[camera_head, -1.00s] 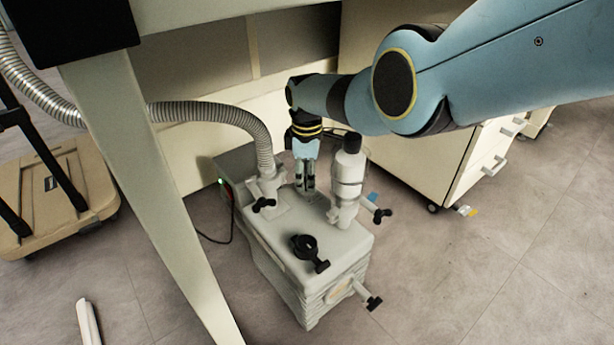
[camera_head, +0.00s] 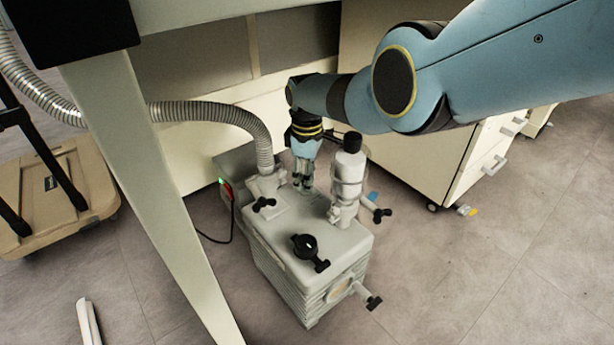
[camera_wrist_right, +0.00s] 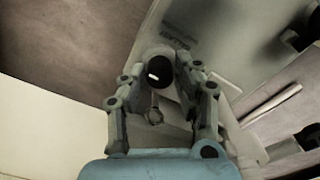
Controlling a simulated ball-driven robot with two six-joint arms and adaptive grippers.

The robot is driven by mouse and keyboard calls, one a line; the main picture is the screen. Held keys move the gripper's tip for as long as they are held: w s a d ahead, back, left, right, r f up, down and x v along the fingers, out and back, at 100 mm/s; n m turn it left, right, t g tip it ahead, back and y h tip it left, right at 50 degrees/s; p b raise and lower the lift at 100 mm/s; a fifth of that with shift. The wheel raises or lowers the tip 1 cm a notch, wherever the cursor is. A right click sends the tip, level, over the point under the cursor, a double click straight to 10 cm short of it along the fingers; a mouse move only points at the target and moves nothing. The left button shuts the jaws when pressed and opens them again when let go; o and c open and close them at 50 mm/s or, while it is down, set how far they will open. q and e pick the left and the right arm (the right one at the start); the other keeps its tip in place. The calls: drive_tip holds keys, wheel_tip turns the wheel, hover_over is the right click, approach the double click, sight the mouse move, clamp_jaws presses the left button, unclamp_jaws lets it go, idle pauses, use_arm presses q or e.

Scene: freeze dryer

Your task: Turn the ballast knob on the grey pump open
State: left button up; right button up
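The grey pump (camera_head: 285,245) stands on the floor. A black dial with a white mark (camera_head: 305,246) and a short lever is on its front top. My right gripper (camera_head: 302,186) points down over the rear top, between the hose port and the white cylinder (camera_head: 347,175). In the right wrist view, a small round black-topped knob with a white mark (camera_wrist_right: 158,73) lies between the spread fingers of my right gripper (camera_wrist_right: 160,75). Gaps show beside it; contact is not visible. My left gripper is out of view.
A corrugated metal hose (camera_head: 215,112) enters the pump at left. A table leg (camera_head: 150,190) stands in front at left. A drawer cabinet (camera_head: 470,165) is behind at right. Black clamp handles (camera_head: 264,203) stick out at the ports.

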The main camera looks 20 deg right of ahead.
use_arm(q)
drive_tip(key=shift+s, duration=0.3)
use_arm(e)
drive_tip(key=o, duration=0.3)
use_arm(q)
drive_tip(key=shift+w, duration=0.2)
use_arm(e)
wheel_tip(320, 180, up, 12)
idle(0.5)
